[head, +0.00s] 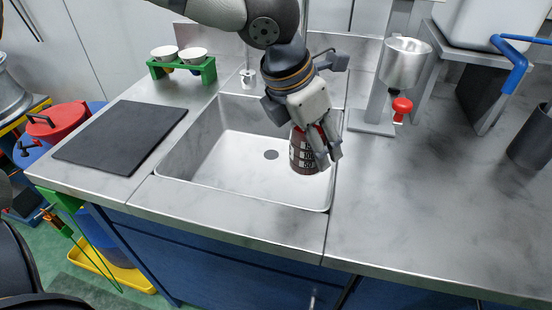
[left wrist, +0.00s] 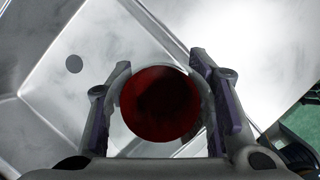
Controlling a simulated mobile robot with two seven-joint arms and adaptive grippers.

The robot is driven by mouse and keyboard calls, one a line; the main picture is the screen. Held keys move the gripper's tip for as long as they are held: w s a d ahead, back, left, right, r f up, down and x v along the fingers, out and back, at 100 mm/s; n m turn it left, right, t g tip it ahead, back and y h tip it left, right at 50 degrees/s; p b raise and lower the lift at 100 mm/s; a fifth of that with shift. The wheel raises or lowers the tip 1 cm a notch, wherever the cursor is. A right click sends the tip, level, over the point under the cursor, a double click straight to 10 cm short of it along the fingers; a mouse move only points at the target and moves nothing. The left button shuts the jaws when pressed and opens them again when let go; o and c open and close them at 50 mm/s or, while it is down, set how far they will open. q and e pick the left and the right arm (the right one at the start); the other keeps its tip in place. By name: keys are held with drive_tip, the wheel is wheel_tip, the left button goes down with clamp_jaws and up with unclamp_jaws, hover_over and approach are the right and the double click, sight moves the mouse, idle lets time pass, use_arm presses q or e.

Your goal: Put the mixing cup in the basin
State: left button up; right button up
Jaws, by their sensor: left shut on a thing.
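The mixing cup (head: 303,152) is dark with white markings and a red inside, which shows in the left wrist view (left wrist: 159,103). My left gripper (head: 323,150) is shut around the cup from above, one finger on each side in the left wrist view (left wrist: 163,110). The cup looks upright and is over the right part of the basin (head: 225,160), a steel sink set in the counter. I cannot tell whether the cup's base touches the basin floor. My right gripper is not in view.
A black mat (head: 120,137) lies left of the basin. A green rack (head: 183,70) with white cups stands behind it. A metal dispenser (head: 404,65) with a red knob stands to the right. The basin's left floor and the front right counter are clear.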

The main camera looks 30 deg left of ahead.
use_arm(q)
drive_tip(key=w+a+f, duration=0.2)
drive_tip(key=a+f, duration=0.2)
drive_tip(key=w+a+f+b, duration=0.1)
drive_tip(key=w+a+f, duration=0.1)
drive_tip(key=a+f, duration=0.2)
drive_tip(key=w+a+f, duration=0.1)
drive_tip(key=a+f, duration=0.3)
drive_tip(key=shift+w+a+f+b, duration=0.3)
drive_tip(key=shift+w+f, duration=0.05)
drive_tip(key=shift+w, duration=0.05)
drive_tip(key=shift+f, duration=0.15)
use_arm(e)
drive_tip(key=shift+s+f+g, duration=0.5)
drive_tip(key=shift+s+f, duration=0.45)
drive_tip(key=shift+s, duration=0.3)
use_arm(q)
drive_tip(key=o, duration=1)
